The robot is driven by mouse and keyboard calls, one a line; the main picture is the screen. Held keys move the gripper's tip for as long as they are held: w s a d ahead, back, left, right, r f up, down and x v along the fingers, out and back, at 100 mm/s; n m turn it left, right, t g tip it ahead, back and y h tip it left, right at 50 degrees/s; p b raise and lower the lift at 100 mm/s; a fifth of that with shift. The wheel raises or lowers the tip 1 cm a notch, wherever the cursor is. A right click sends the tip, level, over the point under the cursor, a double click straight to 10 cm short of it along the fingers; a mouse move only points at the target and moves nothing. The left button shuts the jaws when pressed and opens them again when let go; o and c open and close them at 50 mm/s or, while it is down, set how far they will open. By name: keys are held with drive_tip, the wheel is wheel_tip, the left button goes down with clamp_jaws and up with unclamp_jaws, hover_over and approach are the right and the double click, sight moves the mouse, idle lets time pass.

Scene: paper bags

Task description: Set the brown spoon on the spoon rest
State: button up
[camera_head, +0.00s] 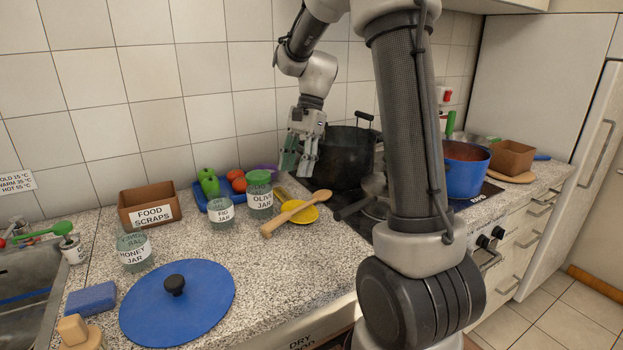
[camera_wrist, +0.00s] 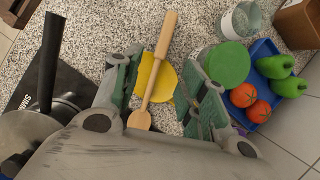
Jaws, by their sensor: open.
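The brown wooden spoon (camera_head: 285,219) lies across the yellow spoon rest (camera_head: 302,213) on the counter, its bowl end toward the pot and its handle end past the rest's edge. The wrist view shows the spoon (camera_wrist: 154,69) over the yellow rest (camera_wrist: 164,83), its bowl end near the gripper body. My gripper (camera_head: 299,167) is above and behind the rest, fingers pointing down. In the wrist view my gripper (camera_wrist: 162,85) is open, with the spoon seen between its fingers and nothing held.
The olive jar (camera_head: 260,199) stands close left of the rest, with the fig jar (camera_head: 221,213) beyond. A black pot (camera_head: 345,157) stands close right of my gripper. A blue tray (camera_wrist: 264,49) holds vegetables. A blue lid (camera_head: 205,312) lies in the foreground.

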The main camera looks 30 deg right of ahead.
drive_tip(key=s+d+r+n+t+h, duration=0.1)
drive_tip(key=s+r+n+t+h, duration=0.1)
drive_tip(key=s+n, duration=0.4)
drive_tip(key=s+d+r+n+t+h, duration=0.1)
drive_tip(key=s+n, duration=0.6)
drive_tip(key=s, duration=1)
wheel_tip(320, 180, up, 3)
drive_tip(key=t+h, duration=0.1)
drive_tip(key=t, duration=0.2)
drive_tip(key=shift+s+d+f, duration=0.15)
drive_tip(key=shift+s+d, duration=0.05)
drive_tip(key=shift+d, duration=0.05)
